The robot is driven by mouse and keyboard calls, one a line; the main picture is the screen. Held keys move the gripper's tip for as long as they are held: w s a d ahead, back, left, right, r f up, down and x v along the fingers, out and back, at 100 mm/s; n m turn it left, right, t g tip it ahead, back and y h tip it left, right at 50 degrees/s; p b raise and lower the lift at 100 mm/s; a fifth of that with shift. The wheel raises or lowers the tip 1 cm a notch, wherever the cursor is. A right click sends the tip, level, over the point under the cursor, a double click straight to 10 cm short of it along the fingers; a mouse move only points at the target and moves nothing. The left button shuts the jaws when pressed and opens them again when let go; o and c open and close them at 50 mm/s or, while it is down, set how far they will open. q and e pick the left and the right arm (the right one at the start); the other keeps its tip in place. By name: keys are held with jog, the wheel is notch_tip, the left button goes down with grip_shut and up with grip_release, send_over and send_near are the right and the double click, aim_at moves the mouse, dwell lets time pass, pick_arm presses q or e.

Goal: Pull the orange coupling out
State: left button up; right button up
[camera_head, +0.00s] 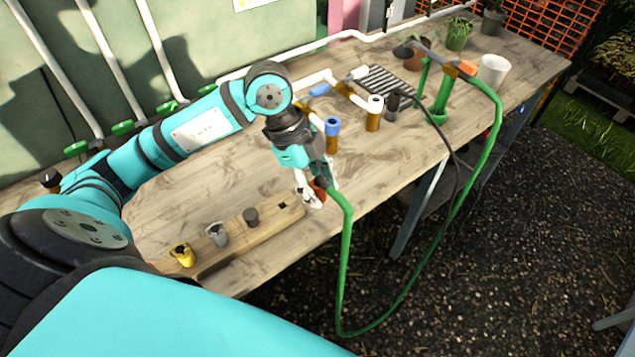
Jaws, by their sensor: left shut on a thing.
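My left gripper (312,192) is low over the table's front edge, pointing down. It is shut on a small orange coupling (319,184), which is partly hidden by the fingers. The end of a green hose (346,235) meets the coupling at the gripper's right side. I cannot tell whether the coupling and the hose are still joined. Left of the gripper is a wooden block (232,243) with an empty square hole at its right end. My right gripper is out of view.
The hose hangs in a loop off the table's front and rises to a green stand (441,95) with an orange-tipped bar (467,67). Blue-topped and white-topped brown cylinders (332,140) stand behind the gripper. A white pot (493,71) is at the right. The table's left part is mostly clear.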

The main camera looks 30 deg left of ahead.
aim_at(322, 177)
pick_arm(q)
jog(key=shift+r, duration=0.15)
jog(key=shift+r+p, duration=2.25)
jog(key=shift+r, duration=0.15)
